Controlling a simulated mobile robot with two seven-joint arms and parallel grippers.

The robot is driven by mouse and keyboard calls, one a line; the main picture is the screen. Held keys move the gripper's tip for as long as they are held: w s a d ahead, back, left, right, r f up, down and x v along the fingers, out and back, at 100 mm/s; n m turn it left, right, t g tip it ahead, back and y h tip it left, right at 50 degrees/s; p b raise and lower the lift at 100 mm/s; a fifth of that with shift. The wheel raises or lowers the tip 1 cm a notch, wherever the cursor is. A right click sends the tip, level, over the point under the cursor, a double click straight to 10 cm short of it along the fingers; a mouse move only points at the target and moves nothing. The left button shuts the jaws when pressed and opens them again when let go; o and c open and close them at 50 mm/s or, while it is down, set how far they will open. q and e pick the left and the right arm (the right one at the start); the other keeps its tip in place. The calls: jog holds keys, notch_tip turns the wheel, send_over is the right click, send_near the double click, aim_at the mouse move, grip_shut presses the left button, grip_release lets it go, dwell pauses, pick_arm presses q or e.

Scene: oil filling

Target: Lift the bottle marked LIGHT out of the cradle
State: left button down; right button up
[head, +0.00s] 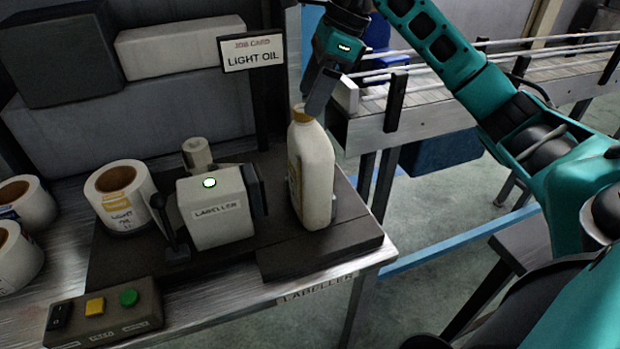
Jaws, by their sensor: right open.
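The cradle is not clearly distinguishable from the dark base. My right gripper (316,100) is open and reaches down from above at the cap; a dark finger overlaps the cap's right side. The far finger is hidden, and I cannot tell whether the gripper touches the cap. My left gripper is not in view.
Label rolls (121,195) lie left of the labeller, and a button box (104,312) sits at the table's front. A conveyor (430,108) runs behind to the right. The bench ends just right of the base.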

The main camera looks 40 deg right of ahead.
jog(key=shift+x, duration=1.2)
grip_shut()
jog(key=shift+r, duration=0.15)
